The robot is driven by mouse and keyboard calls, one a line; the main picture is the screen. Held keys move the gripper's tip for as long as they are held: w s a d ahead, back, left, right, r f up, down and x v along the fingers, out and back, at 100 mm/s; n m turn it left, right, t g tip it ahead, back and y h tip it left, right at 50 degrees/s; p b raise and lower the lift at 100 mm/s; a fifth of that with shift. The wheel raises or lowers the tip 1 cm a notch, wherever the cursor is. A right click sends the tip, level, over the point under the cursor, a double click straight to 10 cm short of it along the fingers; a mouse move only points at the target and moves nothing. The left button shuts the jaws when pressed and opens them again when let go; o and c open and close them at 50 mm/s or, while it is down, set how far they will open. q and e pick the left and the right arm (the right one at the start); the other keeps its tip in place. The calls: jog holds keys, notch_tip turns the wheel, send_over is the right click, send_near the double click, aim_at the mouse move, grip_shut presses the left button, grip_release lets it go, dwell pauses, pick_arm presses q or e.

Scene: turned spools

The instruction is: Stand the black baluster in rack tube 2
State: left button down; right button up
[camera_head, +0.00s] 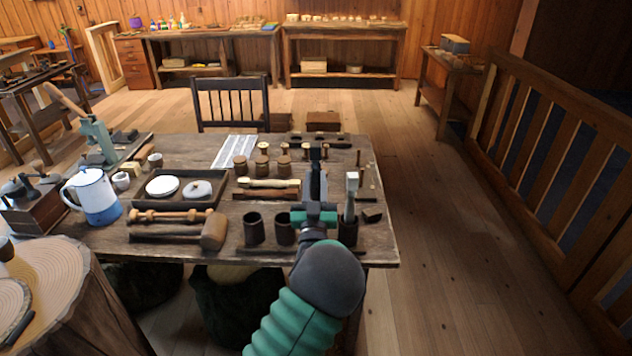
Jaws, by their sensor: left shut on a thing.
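The black baluster (335,142) shows as a dark bar lying crosswise near the far edge of the table. My left gripper (316,150) reaches over the table from the near side, and its dark fingers are shut on the baluster, hiding its middle. The tube rack along the near edge has dark tubes: one at the left (254,229), another beside it (285,230) and one at the right (347,232). My arm covers the rack between them. A pale-topped tool (352,190) stands upright in the right tube. My right gripper is out of view.
Several wooden spools (262,164) stand left of my gripper. Turned pieces and a mallet (213,231) lie at the near side. A tray (160,202) holds two pale lids. A blue-white pot (92,196) is at the left. A chair (232,103) stands behind the table (385,235).

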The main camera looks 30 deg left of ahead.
aim_at(316, 196)
pick_arm(q)
jog(key=shift+f+b, duration=1.2)
jog(key=shift+f, duration=0.15)
jog(key=shift+f+b, duration=1.35)
jog(key=shift+f, duration=0.15)
jog(key=c, duration=1.1)
grip_release()
